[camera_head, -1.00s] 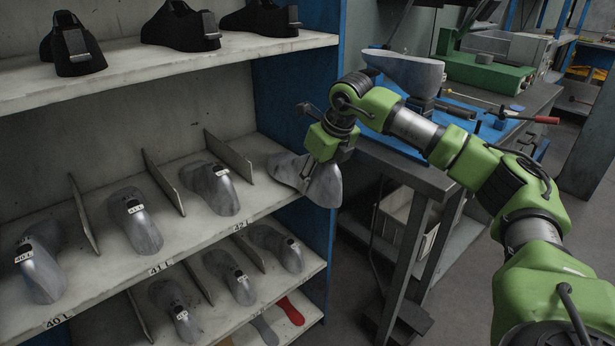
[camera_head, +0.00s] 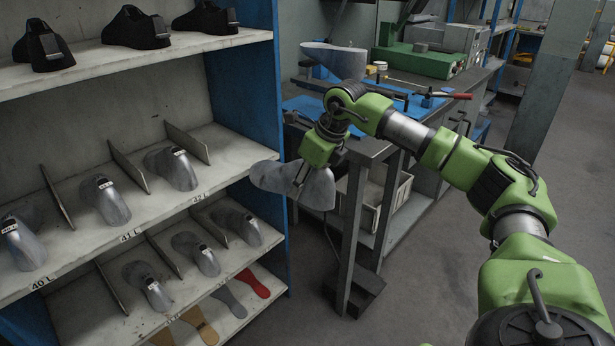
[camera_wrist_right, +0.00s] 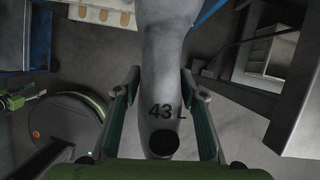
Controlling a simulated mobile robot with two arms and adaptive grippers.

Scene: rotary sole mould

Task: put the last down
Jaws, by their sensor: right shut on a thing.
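A grey metal last (camera_head: 264,178), marked 43 L in the right wrist view (camera_wrist_right: 163,60), is held off the floor. My right gripper (camera_head: 304,172) is shut on it, with a finger on each side near its dark round hole in the right wrist view (camera_wrist_right: 162,117). In the head view the last hangs roughly level, in front of the rack's blue end panel (camera_head: 243,100) and left of the workbench (camera_head: 375,150). Whether it touches the panel cannot be told. My left gripper is not in view.
The rack's middle shelf (camera_head: 150,215) holds grey lasts between dividers, over labels 40 L and 41 L. More lasts and flat soles lie below, black shoe uppers (camera_head: 136,28) above. Another last (camera_head: 335,58) stands over the workbench. Grey floor is open at the right.

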